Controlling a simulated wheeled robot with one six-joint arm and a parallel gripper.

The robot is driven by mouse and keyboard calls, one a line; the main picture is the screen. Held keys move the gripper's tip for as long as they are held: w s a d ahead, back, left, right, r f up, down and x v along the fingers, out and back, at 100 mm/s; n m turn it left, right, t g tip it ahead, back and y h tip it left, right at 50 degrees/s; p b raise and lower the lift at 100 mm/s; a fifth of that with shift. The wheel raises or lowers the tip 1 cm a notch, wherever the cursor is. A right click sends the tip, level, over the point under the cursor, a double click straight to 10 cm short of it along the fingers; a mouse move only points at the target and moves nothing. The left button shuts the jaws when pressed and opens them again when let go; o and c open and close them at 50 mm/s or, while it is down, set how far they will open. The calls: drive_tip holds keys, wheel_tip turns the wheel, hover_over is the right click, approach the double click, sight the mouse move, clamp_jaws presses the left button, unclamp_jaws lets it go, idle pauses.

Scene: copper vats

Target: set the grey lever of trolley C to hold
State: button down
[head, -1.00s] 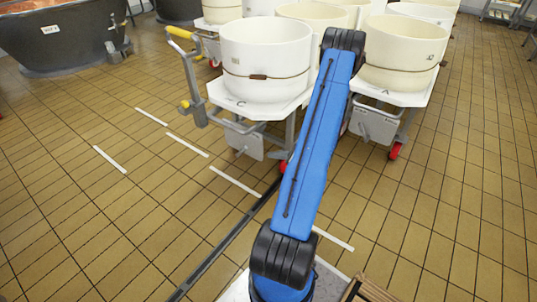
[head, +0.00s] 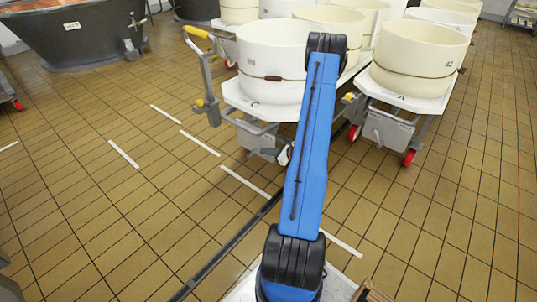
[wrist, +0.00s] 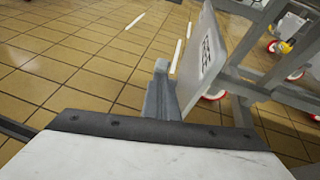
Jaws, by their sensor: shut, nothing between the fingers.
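Trolley C (head: 255,104), marked with a C, stands just left of my raised blue arm in the head view. It carries a cream vat (head: 272,55). A pale plate with a dark label hangs below its deck; this appears to be the plate (wrist: 207,48) in the wrist view. My gripper (wrist: 160,88) shows as a small grey shape in the wrist view, shut and empty, just left of the plate. I cannot tell whether it touches it. The grey lever cannot be told apart from the other grey parts here. My arm hides the gripper in the head view.
Trolley A (head: 405,98) with its vat stands close on the right. Several more vats crowd behind. A yellow-ended handle (head: 197,32) rises at trolley C's left. A dark vat (head: 75,35) stands back left. Tiled floor with white strips is open left and in front.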

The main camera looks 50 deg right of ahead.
drive_tip(key=shift+w, duration=0.1)
drive_tip(key=shift+w+a+r+g, duration=0.1)
drive_tip(key=shift+w+r+g, duration=0.75)
drive_tip(key=shift+w, duration=0.25)
drive_tip(key=shift+w+a+r+g, duration=0.1)
drive_tip(key=shift+w+r+g, duration=0.55)
drive_tip(key=shift+w+r, duration=0.35)
